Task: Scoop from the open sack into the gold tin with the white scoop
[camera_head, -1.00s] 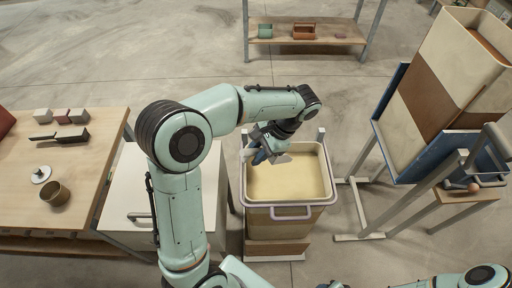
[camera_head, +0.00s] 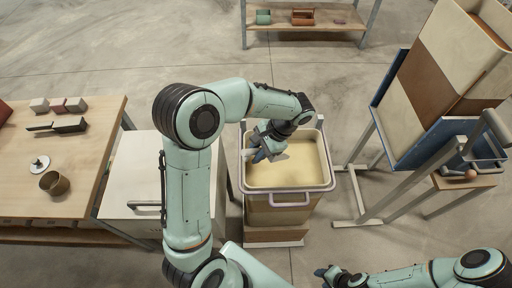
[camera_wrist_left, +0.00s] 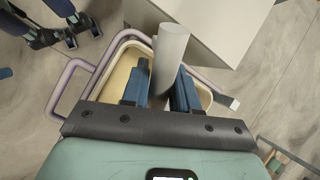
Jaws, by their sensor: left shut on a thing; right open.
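My left gripper (camera_head: 262,153) is over the open-topped container of pale feed (camera_head: 328,180), which I take for the open sack. In the left wrist view that gripper (camera_wrist_left: 160,92) is shut on a plain white cylindrical piece (camera_wrist_left: 172,45), apparently part of the white scoop. The rest of the scoop is hidden, so I cannot tell whether it touches the feed. The gold tin (camera_head: 54,183) stands upright on the wooden table at the left, away from both grippers. My right gripper (camera_head: 332,276) is open at the bottom edge of the head view.
A pale lid with a knob (camera_head: 40,164) lies beside the tin. A dark tool (camera_head: 68,125) and small blocks (camera_head: 57,105) lie further back. A white cabinet (camera_head: 130,185) stands between table and container. A blue-framed stand with a tall box (camera_head: 440,80) is at the right.

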